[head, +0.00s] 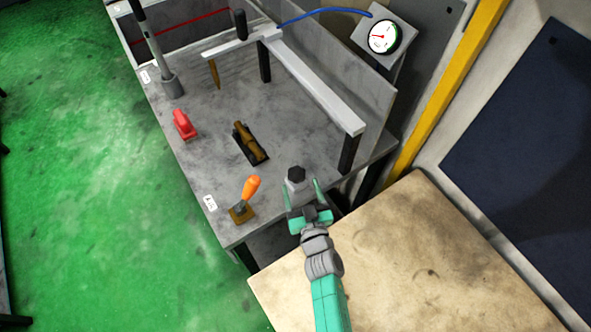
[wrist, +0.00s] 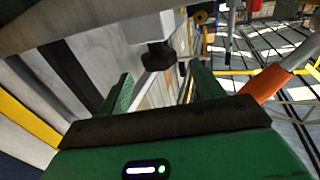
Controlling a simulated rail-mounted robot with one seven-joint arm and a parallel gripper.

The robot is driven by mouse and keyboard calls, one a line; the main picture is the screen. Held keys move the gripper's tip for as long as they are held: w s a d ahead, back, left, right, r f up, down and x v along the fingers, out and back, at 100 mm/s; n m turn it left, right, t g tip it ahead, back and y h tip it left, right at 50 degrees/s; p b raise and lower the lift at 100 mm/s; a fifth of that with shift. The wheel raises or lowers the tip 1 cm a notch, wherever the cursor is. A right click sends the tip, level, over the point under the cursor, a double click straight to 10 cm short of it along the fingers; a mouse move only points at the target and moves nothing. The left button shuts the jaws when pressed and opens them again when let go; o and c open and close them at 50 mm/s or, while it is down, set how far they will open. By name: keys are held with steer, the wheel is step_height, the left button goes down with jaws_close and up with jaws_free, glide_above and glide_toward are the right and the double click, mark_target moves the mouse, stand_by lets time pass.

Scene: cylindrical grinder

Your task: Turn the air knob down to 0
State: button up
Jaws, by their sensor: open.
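The air knob (head: 295,173) is a dark, faceted knob on a light grey block at the near right corner of the grey table. It also shows in the wrist view (wrist: 158,56), between and just beyond my fingers. My gripper (head: 302,185) has green fingers spread apart beside the grey block. In the wrist view my gripper (wrist: 161,76) is open and empty, and I see no contact with the knob. A round dial gauge (head: 384,37) with a red needle is mounted at the back; its numbers are too small to read.
On the grey table (head: 205,155) are an orange-handled lever (head: 251,189), a brown part in a dark holder (head: 250,143) and a red block (head: 184,124). A pale rail on dark posts (head: 315,80) runs behind the knob. A beige surface (head: 420,260) lies to the right.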

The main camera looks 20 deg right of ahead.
mark_target(293, 167)
steer(key=w+b, duration=0.1)
steer(key=w, duration=0.1)
steer(key=w+b, duration=0.1)
steer(key=w, duration=0.1)
steer(key=w+d+b, duration=0.1)
steer(key=w, duration=0.1)
steer(key=shift+w+f+b, duration=0.15)
steer(key=shift+f+b, duration=0.05)
steer(key=shift+b, duration=0.2)
steer(key=shift+w+r, duration=0.2)
steer(key=shift+w, duration=0.3)
steer(key=c, duration=1)
steer(key=shift+d+r+y+p, duration=0.1)
steer(key=shift+r+y+p, duration=0.35)
steer(key=shift+p, duration=0.65)
steer(key=shift+f+n+y+p, duration=0.2)
steer(key=shift+n+y+p, duration=0.45)
steer(key=shift+n+p, duration=0.05)
steer(key=shift+f, duration=0.2)
steer(key=o, duration=1)
steer(key=shift+s, duration=0.1)
